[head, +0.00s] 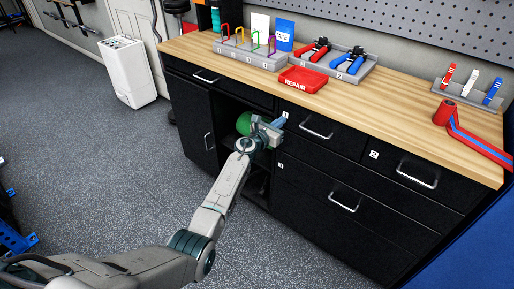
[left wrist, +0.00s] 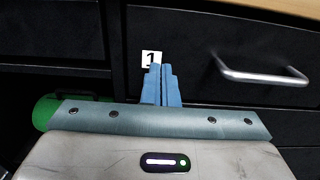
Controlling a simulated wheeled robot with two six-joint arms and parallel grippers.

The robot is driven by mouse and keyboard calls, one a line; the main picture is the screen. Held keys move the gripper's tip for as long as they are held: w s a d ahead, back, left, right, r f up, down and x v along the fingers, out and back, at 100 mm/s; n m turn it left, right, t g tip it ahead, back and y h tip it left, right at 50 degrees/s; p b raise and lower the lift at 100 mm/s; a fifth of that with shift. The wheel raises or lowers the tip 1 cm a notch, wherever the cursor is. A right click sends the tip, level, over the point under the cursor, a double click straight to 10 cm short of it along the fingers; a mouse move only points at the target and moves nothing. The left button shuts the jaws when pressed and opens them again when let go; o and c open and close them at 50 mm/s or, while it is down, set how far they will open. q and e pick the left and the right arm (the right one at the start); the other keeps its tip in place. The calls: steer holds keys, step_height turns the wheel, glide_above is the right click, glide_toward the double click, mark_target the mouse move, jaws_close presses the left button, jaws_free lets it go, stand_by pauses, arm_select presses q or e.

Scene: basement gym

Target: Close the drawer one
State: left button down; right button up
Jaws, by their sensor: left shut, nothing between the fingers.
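Drawer one (head: 335,137) is a black drawer front under the wooden top, with a white "1" label at its left edge and a silver bar handle (head: 316,131). It looks flush or nearly flush with its neighbours; I cannot tell whether a small gap is left. My left gripper (head: 279,122) is shut and empty, its blue fingertips at the drawer's left edge by the label. In the left wrist view the fingertips (left wrist: 162,68) overlap the lower part of the label (left wrist: 151,58), left of the handle (left wrist: 260,75). Contact is unclear. My right gripper is not in view.
Drawer two (head: 415,175) is to the right, with a wide drawer (head: 340,205) below. An open shelf bay left of drawer one holds a green object (head: 243,123). A red repair tray (head: 303,80) and tool racks stand on the worktop (head: 390,107).

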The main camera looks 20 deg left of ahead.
arm_select(q)
steer(key=p+v, duration=0.2)
steer(key=v, duration=1)
steer(key=s+a+f+n+g+y, duration=0.2)
steer(key=s+a+f+n+y, duration=0.1)
steer(key=s+f+n, duration=0.65)
steer(key=s+a+f+n+g+y+p, duration=0.1)
steer(key=s+a+f+n+g+y, duration=0.15)
steer(key=s+f+n, duration=0.65)
steer(key=s+a+f+n+g+y, duration=0.15)
steer(key=s+a+f+n, duration=0.35)
steer(key=f, duration=0.9)
steer(key=s+d+f+n+g, duration=0.1)
steer(key=s+f+n+g, duration=0.2)
steer(key=s, duration=0.9)
steer(key=s+d+f+n+g+p, duration=0.1)
steer(key=s+f+n+g, duration=0.2)
steer(key=s+f+n, duration=0.4)
steer(key=s+d+f+n+g, duration=0.1)
steer(key=s+f+n+g, duration=0.2)
steer(key=s, duration=1.4)
step_height(320, 180, down, 5)
steer(key=n, duration=0.3)
steer(key=shift+g, duration=0.3)
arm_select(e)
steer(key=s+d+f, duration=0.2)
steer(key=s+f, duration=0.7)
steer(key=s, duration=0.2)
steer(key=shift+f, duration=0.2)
